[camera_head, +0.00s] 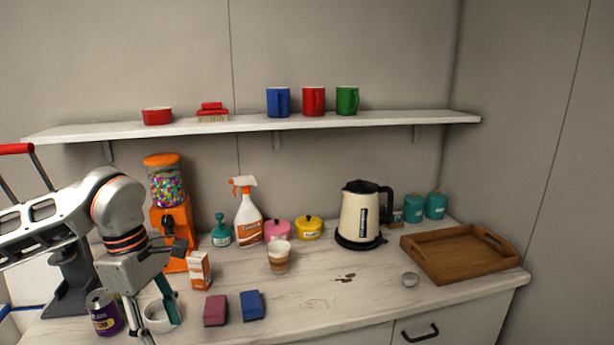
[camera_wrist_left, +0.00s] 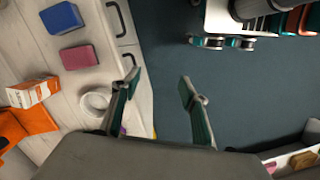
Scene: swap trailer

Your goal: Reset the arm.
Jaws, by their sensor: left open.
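My left arm comes in from the left in the head view. Its gripper (camera_head: 156,318) points down over the front left of the counter, near a white ring-shaped roll (camera_head: 158,317) and a purple can (camera_head: 103,312). In the left wrist view the gripper (camera_wrist_left: 160,86) has its two teal fingers spread with nothing between them. The roll (camera_wrist_left: 95,101) lies beside the fingers there, and the dark floor (camera_wrist_left: 165,45) shows between and beyond them. My right gripper is in neither view.
A shelf (camera_head: 240,126) with mugs hangs above.

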